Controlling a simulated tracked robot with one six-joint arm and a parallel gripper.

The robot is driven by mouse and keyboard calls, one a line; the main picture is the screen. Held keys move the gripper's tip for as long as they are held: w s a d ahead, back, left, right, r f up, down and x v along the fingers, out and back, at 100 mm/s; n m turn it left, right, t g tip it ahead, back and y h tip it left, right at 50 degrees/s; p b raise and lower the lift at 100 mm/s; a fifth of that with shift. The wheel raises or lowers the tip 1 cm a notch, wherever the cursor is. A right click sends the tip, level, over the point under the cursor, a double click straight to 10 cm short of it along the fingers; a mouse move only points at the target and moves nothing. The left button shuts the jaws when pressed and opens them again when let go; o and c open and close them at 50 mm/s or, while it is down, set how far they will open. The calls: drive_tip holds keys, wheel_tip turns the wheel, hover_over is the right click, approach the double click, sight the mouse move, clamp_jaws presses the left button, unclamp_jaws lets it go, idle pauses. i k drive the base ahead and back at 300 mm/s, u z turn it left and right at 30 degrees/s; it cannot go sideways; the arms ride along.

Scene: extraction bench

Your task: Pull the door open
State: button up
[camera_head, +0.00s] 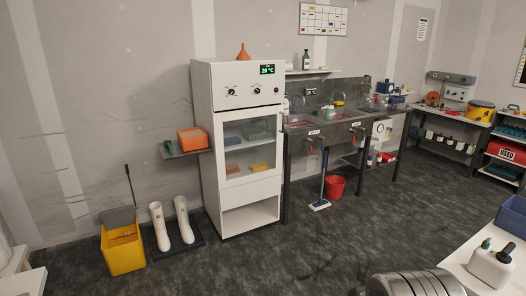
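The door (247,145) is a glass pane in a white frame on the front of a tall white cabinet (208,125) left of centre. It appears closed, flush with the cabinet front. Through the glass I see shelves holding a greenish tray and red, blue and yellow items. I cannot clearly make out a handle. Above the door are dark knobs and a green digital display (267,69). Below it is an open white compartment (250,215). My gripper is not in view.
A yellow bucket (123,250) and white boots (160,227) stand left of the cabinet. A steel sink bench (340,128), a red bucket (335,187) and a brush (321,203) stand right. A white table (470,275) fills the lower right. Floor before the cabinet is clear.

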sight(218, 118)
drive_tip(key=z, duration=0.1)
drive_tip(key=i, duration=2.4)
drive_tip(key=u, duration=0.6)
drive_tip(key=i, duration=1.45)
drive_tip(key=u, duration=0.3)
